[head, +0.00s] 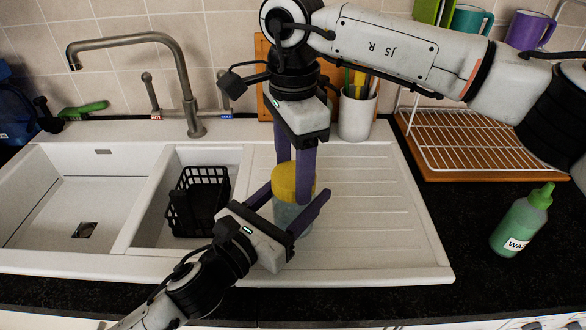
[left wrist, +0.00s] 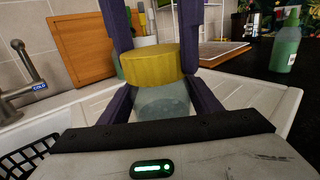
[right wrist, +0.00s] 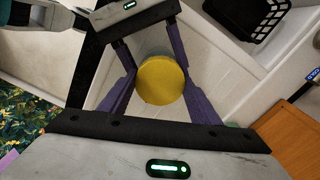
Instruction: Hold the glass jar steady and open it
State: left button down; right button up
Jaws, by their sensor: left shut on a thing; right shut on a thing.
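The glass jar (head: 289,217) stands upright on the white drainboard, with a yellow lid (head: 287,181) on top. My left gripper (head: 298,194) reaches in from the front, shut on the jar body with one finger on each side. The clear jar body also shows between its fingers in the left wrist view (left wrist: 163,103). My right gripper (head: 294,178) points straight down from above, shut on the yellow lid. The round lid top shows between the right fingers in the right wrist view (right wrist: 161,82). The fingers hide parts of the jar and lid.
A white double sink (head: 75,200) with a metal tap (head: 185,85) and a black basket (head: 197,205) lies left. A utensil cup (head: 357,118) stands behind. A dish rack (head: 480,140) and a green bottle (head: 522,222) are right. The drainboard right of the jar is clear.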

aim_at(294, 174)
jog(key=n, duration=0.6)
jog(key=shift+s+f+n, duration=0.1)
jog(key=shift+f+n, duration=0.1)
jog(key=shift+n, duration=0.2)
jog(key=n, duration=0.5)
jog(key=shift+d, duration=0.1)
jog(key=shift+r, duration=0.2)
pick_arm(q)
jog(key=shift+w, duration=0.1)
pick_arm(e)
jog(key=shift+r, duration=1.1)
jog(key=shift+r, duration=2)
pick_arm(q)
jog(key=c, duration=0.5)
grip_release()
jog(key=shift+c, duration=0.2)
